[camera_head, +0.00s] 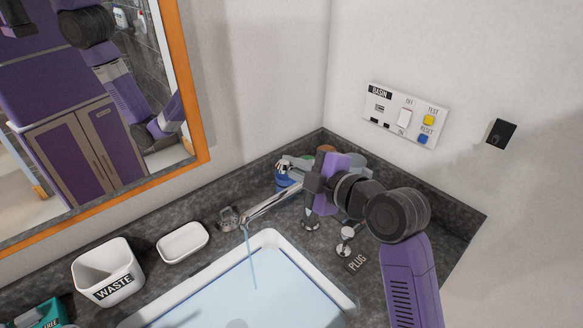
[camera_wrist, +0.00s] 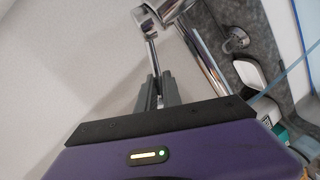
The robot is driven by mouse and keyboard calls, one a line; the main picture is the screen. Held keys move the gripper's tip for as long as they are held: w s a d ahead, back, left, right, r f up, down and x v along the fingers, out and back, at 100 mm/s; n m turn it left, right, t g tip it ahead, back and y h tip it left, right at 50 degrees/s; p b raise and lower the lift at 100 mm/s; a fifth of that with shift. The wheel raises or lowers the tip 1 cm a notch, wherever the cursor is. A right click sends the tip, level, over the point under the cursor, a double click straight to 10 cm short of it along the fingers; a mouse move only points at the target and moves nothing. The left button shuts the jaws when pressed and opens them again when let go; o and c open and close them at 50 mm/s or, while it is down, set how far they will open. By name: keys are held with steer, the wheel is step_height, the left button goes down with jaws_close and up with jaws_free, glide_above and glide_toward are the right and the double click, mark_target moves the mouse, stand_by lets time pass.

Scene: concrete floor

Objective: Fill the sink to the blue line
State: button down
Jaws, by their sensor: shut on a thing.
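The white sink (camera_head: 177,303) holds pale blue water (camera_head: 235,295). No separate blue line can be made out on its wall. A thin stream (camera_head: 252,262) runs from the end of the chrome spout (camera_head: 268,205) into the water. My gripper (camera_head: 301,172) is above the tap, at the back right of the sink. In the wrist view my gripper's fingers (camera_wrist: 157,92) are shut on the thin chrome tap lever (camera_wrist: 152,55), below the chrome tap head (camera_wrist: 160,14). My gripper and arm hide part of the tap in the head view.
A white soap dish (camera_head: 183,242) and a waste bin (camera_head: 108,272) stand left of the sink. A plug knob (camera_head: 346,236) with a PLUG label (camera_head: 357,261) is at the right. Cups (camera_head: 327,150) stand behind my gripper. A basin switch panel (camera_head: 405,115) is on the wall.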

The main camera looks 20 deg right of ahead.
steer(key=c, duration=1.5)
jaws_free()
steer(key=b+v, duration=0.1)
steer(key=v, duration=0.6)
steer(key=shift+s+b, duration=0.4)
steer(key=shift+d+r, duration=0.1)
steer(key=shift+d, duration=0.05)
